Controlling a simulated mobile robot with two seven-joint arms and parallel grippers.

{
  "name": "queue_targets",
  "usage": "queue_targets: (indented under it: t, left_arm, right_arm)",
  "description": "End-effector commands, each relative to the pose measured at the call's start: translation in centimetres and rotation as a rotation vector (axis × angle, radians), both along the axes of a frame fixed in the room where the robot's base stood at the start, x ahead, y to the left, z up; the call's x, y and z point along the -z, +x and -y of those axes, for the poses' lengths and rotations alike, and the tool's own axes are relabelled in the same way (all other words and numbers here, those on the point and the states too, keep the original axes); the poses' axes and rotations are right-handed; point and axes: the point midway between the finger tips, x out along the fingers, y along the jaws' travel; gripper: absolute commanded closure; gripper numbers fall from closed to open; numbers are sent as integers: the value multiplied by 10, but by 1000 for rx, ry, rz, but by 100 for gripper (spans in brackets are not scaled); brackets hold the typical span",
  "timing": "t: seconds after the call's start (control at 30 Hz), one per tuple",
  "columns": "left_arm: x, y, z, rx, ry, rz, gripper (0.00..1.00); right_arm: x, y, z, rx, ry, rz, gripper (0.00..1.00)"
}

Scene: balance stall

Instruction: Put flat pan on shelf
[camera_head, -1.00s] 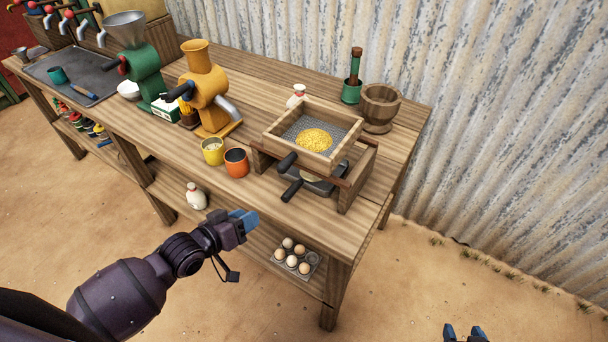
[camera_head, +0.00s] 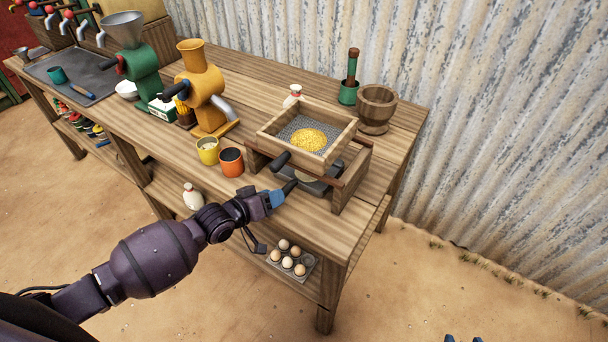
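The flat pan (camera_head: 317,187) is dark grey and sits inside the wooden stand, under the sieve (camera_head: 349,133). The stand and sieve hide much of it. Its black handle (camera_head: 290,186) sticks out over the table's front side. My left gripper (camera_head: 279,197) is at the end of this handle, blue fingertips close to it; I cannot tell whether they are around it or shut. The lower shelf (camera_head: 163,187) runs under the tabletop. My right gripper (camera_head: 463,339) shows only as two separate blue fingertips at the bottom edge.
An orange cup (camera_head: 231,162) and a yellow cup (camera_head: 208,150) stand left of the stand. A mortar (camera_head: 375,109) stands behind it. On the shelf are an egg tray (camera_head: 307,261) and a white bottle (camera_head: 192,196), with bare boards between them.

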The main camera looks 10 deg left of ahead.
Motion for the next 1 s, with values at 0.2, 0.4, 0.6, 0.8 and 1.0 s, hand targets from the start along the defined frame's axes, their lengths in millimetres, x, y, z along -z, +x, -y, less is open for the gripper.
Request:
queue_targets:
  t: [0.2,0.4,0.6,0.8,1.0]
  left_arm:
    - [9,21,14,-1,0,1,63]
    - [11,25,16,0,0,0,63]
    - [11,25,16,0,0,0,76]
    - [10,25,16,0,-1,1,100]
    - [10,25,16,0,1,1,100]
  right_arm:
    - [3,2,0,-2,-1,1,51]
    - [4,0,1,-2,-3,-2,51]
    - [6,-5,2,0,-4,-11,51]
    - [8,-9,3,1,-5,-18,51]
    - [7,-7,3,1,-5,-16,51]
